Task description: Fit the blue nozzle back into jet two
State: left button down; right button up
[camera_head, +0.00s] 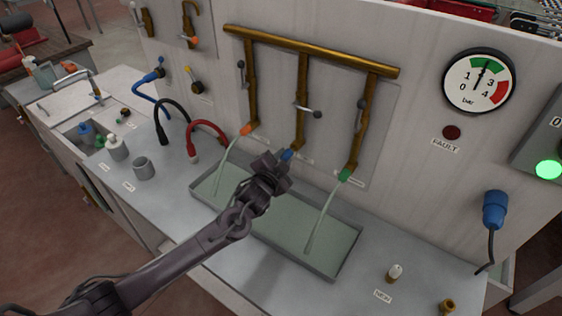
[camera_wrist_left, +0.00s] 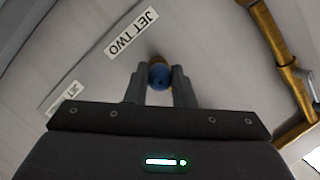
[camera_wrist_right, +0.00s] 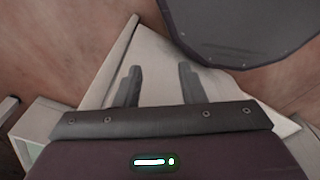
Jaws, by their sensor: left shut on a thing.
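My left gripper (camera_head: 276,166) is at the middle pipe outlet over the tray. It is shut on the blue nozzle (camera_head: 286,155), which sits at the lower end of the middle brass pipe (camera_head: 300,110). In the left wrist view the blue nozzle (camera_wrist_left: 159,76) is between the fingers, with brass right behind it, beside the label JET TWO (camera_wrist_left: 131,33). I cannot tell whether it is seated. No water shows from this jet. My right gripper (camera_wrist_right: 160,88) shows only in its own wrist view, with its fingers apart and nothing between them.
Water runs from the orange nozzle (camera_head: 246,130) on the left and the green nozzle (camera_head: 344,175) on the right into the tray (camera_head: 318,268). A gauge (camera_head: 479,82) reads near 2 bar.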

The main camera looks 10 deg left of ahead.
pick_arm(q)
jog(key=shift+w+d+b, duration=0.2)
jog(key=shift+w+b, duration=0.15)
jog(key=shift+w, duration=0.15)
jog(key=shift+w+d+b, duration=0.2)
jog(key=shift+w+b, duration=0.1)
jog(key=shift+w, duration=0.15)
jog(key=c, duration=1.2)
grip_release()
jog(key=shift+o, duration=0.2)
jog(key=shift+s, duration=0.35)
jog(key=shift+b+v, duration=1)
jog(key=shift+v, duration=2.5)
jog(key=shift+s, duration=0.1)
